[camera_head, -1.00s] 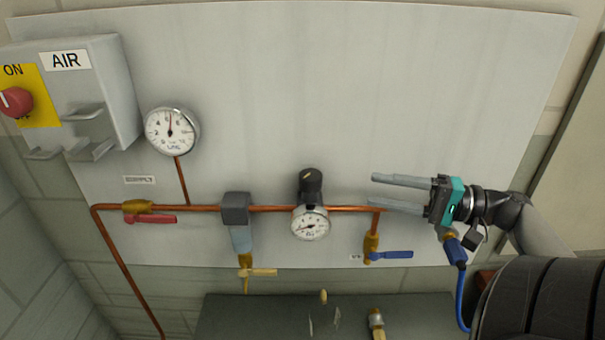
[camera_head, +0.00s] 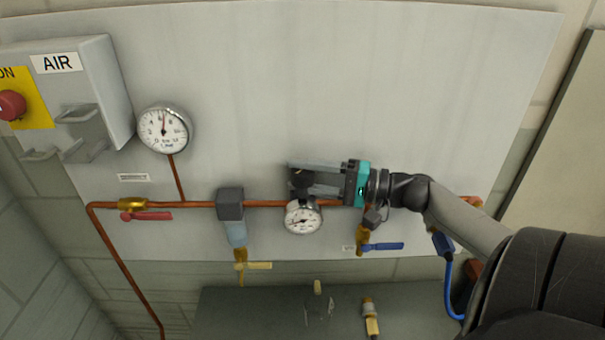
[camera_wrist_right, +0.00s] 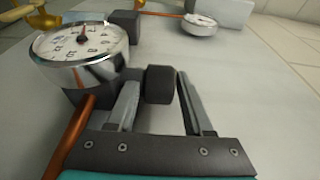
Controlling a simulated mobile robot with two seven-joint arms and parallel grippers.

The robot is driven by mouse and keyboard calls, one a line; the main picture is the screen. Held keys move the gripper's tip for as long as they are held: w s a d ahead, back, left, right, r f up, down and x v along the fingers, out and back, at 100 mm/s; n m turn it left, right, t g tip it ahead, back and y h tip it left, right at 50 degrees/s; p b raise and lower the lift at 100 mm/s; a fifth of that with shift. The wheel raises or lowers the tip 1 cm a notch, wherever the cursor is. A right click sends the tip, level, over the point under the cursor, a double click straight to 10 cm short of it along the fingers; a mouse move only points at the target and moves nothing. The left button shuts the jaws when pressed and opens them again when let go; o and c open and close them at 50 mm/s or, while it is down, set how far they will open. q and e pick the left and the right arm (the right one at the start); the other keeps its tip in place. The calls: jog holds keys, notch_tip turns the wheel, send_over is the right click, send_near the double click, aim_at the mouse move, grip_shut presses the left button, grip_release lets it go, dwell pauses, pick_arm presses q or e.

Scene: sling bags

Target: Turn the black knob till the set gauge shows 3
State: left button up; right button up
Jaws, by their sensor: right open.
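The black knob (camera_head: 302,186) sits on the copper pipe, directly above the small round set gauge (camera_head: 303,219). My right gripper (camera_head: 291,181) reaches in from the right with its fingers open and one on each side of the knob. In the right wrist view the knob (camera_wrist_right: 160,84) shows between the two finger ends (camera_wrist_right: 158,88); I cannot tell if either finger touches it. The set gauge (camera_wrist_right: 84,45) is large at the left there, its needle near the dial's top in that tilted view; its number is too small to read surely. My left gripper is not in view.
A larger gauge (camera_head: 163,129) stands up left on the panel (camera_head: 400,80). A grey filter block (camera_head: 230,204), a red-handled valve (camera_head: 146,215) and a blue-handled valve (camera_head: 382,246) sit along the pipe. An AIR box (camera_head: 90,90) with a red switch is far left.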

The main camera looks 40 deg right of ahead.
jog(key=shift+c, duration=0.3)
grip_shut()
dwell(0.4)
jog(key=shift+r+m+h+p, duration=0.1)
jog(key=shift+m+h+p, duration=0.25)
jog(key=shift+p, duration=0.3)
jog(key=m+t+h+p, duration=0.1)
jog(key=m+h+p, duration=0.1)
jog(key=h, duration=0.1)
jog(key=m+t+h+p, duration=0.1)
jog(key=m+h+p, duration=0.1)
jog(key=h+p, duration=0.1)
jog(key=shift+a+r+t+p, duration=0.1)
jog(key=shift+t+p, duration=0.2)
jog(key=shift+p, duration=0.05)
jog(key=m+h+p, duration=0.2)
jog(key=m+h, duration=0.1)
jog(key=h, duration=0.1)
jog(key=shift+h, duration=0.25)
jog(key=shift+f+m+h, duration=0.25)
jog(key=shift+m+h, duration=0.8)
jog(key=shift+h, duration=0.65)
jog(key=shift+m+h, duration=0.3)
jog(key=shift+h, duration=0.2)
